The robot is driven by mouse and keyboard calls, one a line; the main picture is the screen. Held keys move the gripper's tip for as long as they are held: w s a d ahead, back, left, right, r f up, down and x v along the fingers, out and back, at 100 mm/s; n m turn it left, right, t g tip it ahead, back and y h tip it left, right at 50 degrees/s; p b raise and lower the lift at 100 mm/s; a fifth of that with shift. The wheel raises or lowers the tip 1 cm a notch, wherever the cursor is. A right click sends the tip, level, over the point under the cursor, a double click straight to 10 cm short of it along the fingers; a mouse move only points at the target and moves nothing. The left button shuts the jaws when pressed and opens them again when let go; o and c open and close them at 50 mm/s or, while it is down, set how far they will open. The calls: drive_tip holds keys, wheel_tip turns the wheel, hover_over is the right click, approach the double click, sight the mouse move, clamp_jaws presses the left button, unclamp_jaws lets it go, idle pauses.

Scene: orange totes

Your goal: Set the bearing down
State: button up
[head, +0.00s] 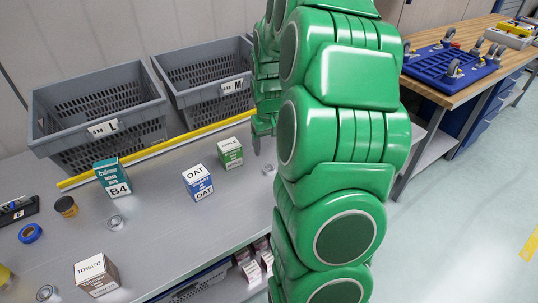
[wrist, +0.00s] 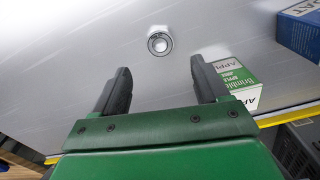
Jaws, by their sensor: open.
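A small silver ring-shaped bearing (wrist: 159,43) lies flat on the grey table, just beyond my fingertips in the wrist view. In the head view it shows as a small ring (head: 268,170) beside my arm, below my gripper. My gripper (wrist: 160,72) is open and empty, with its two dark fingers spread and the bearing lined up with the gap between them, apart from both. In the head view my gripper (head: 262,145) is partly hidden by my green arm. Two similar silver rings lie farther left, one in mid-table (head: 115,221) and one near the front (head: 47,292).
A green APPLE box (head: 230,153) stands close to my gripper's right finger in the wrist view. An OAT box (head: 198,182), a B4 box (head: 113,177) and a TOMATO box (head: 97,274) stand on the table. Grey totes (head: 100,115) line the back behind a yellow strip.

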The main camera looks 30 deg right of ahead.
drive_tip(key=s+a+r, duration=0.5)
drive_tip(key=a+r, duration=0.3)
drive_tip(key=s+a+r, duration=0.1)
drive_tip(key=s+a, duration=0.4)
drive_tip(key=s, duration=0.3)
drive_tip(key=s+a+r+n+g, duration=0.1)
drive_tip(key=s+a, duration=0.3)
drive_tip(key=s, duration=0.4)
drive_tip(key=s+a+r+n, duration=0.1)
drive_tip(key=s+a, duration=0.4)
drive_tip(key=s, duration=0.4)
drive_tip(key=shift+a+r+g, duration=0.3)
drive_tip(key=shift+a, duration=0.05)
drive_tip(key=shift+o, duration=0.4)
drive_tip(key=shift+s+a, duration=0.1)
drive_tip(key=shift+s, duration=0.4)
